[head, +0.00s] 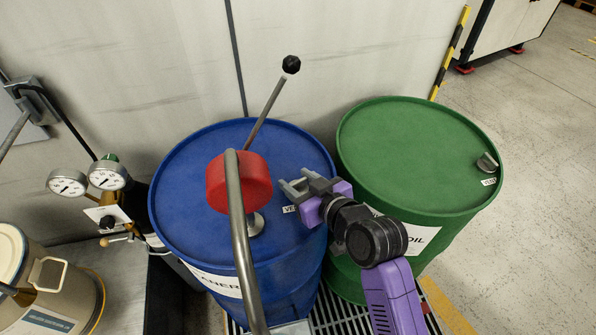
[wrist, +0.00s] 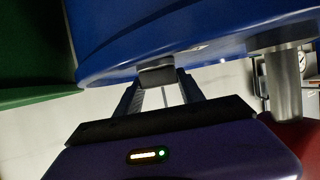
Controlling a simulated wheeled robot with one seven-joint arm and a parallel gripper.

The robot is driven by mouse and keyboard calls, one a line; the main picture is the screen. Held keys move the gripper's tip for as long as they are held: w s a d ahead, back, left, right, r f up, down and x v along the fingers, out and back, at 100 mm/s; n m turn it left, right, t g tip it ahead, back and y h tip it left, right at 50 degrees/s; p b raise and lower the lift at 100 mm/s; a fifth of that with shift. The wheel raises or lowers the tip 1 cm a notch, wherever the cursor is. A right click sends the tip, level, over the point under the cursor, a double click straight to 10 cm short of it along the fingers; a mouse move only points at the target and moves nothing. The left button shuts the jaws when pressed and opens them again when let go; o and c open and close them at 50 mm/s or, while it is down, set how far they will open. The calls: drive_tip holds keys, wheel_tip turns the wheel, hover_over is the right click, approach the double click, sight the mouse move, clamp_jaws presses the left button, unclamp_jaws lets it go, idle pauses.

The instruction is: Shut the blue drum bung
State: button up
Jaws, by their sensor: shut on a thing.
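The blue drum (head: 190,190) stands in the middle of the head view, its flat lid facing up; it also fills the top of the wrist view (wrist: 200,30). My gripper (head: 291,187) reaches in from the right over the lid's right edge. In the wrist view my gripper (wrist: 157,84) has its fingers on either side of a small grey piece, the blue drum bung (wrist: 156,73), at the blue lid. The gripper is shut on it. In the head view the fingers hide most of the bung, and I cannot tell its turn there.
A red pump (head: 226,184) with a curved metal pipe (head: 240,235) and a black-knobbed lever (head: 265,108) stands on the blue lid, left of my gripper. A green drum (head: 415,150) with its own grey bung (head: 487,163) stands close at right. Gauges (head: 107,176) are at left.

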drive_tip(key=shift+a+r+m+t+h+p, duration=0.15)
drive_tip(key=shift+m+t+h+p, duration=0.2)
drive_tip(key=shift+m+h+p, duration=0.4)
drive_tip(key=shift+d+r+m+t+h+p, duration=0.1)
drive_tip(key=shift+m+t+h+p, duration=0.25)
drive_tip(key=shift+m+h+p, duration=0.8)
drive_tip(key=shift+h+p, duration=0.1)
drive_tip(key=shift+h, duration=0.1)
drive_tip(key=shift+f, duration=0.15)
drive_tip(key=o, duration=1.4)
drive_tip(key=shift+c, duration=0.2)
